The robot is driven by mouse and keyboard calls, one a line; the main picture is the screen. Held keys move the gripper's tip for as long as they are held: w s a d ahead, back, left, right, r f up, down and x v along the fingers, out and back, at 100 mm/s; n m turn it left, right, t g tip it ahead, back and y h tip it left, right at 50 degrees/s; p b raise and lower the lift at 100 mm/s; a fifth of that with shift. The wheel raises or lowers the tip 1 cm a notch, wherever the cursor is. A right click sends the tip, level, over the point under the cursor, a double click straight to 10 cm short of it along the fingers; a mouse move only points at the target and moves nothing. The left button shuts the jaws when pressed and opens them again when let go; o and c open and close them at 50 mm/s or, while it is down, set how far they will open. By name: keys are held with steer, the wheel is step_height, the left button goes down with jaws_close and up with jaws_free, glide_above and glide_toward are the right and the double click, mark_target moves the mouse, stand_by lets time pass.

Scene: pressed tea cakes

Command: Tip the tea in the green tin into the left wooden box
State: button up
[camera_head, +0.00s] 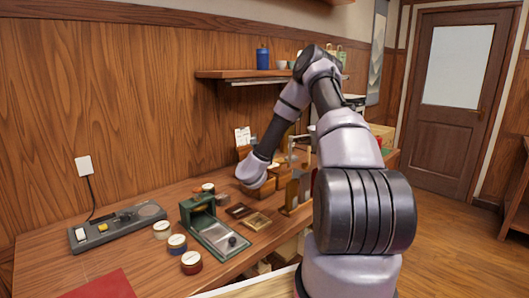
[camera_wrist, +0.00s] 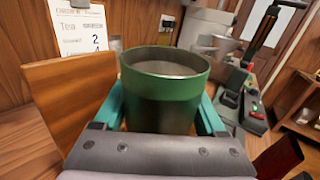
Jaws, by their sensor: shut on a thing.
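The green tin (camera_wrist: 162,90) stands upright and open-topped in the wrist view, between the teal fingers of my gripper (camera_wrist: 162,108), which is shut on it. A pale grey surface shows inside the tin; I cannot tell how full it is. In the head view my wrist hides the tin and the fingers. Wooden boxes (camera_head: 262,192) stand below and beside my wrist there, partly covered by the arm. I cannot tell which is the left one. A tilted wooden panel (camera_wrist: 68,92) is close on the left of the tin in the wrist view.
An order card (camera_wrist: 80,28) stands behind the tin. A green press (camera_head: 215,228), small round tins (camera_head: 177,244) and a grey console (camera_head: 117,228) lie on the bench to the left. A shelf (camera_head: 235,74) is above. A black-handled device (camera_wrist: 262,60) is at right.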

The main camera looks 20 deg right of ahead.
steer(key=f+n+t+y, duration=0.1)
steer(key=n, duration=0.6)
steer(key=f+n+t+y, duration=0.1)
steer(key=n, duration=0.6)
steer(key=d+f+n+t+y, duration=0.1)
steer(key=n+t, duration=0.1)
steer(key=n, duration=0.5)
steer(key=shift+s, duration=0.25)
stand_by(1.2)
